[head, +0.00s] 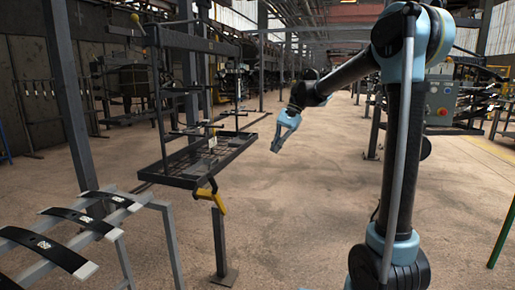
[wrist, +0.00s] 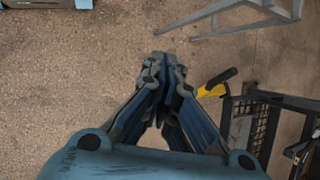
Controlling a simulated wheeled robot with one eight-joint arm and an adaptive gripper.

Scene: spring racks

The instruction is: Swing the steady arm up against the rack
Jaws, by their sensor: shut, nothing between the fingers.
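The rack (head: 190,178) is a dark hanging metal frame with a mesh floor, left of centre in the head view. A yellow piece with a black part (head: 216,198), apparently the steady arm, sits low at its near corner and points down and outward. In the wrist view its yellow body and black grip (wrist: 212,88) show just right of my fingertips, beside the rack's mesh edge (wrist: 268,133). My gripper (head: 277,148) is shut and empty, in the air right of the rack. In the wrist view, its closed fingers (wrist: 163,62) appear apart from the yellow piece.
A short post (head: 220,245) on a floor plate stands below the rack's near corner. A metal stand with dark curved springs (head: 70,225) is at the lower left. A control box (head: 440,100) stands at the right. The floor between is clear.

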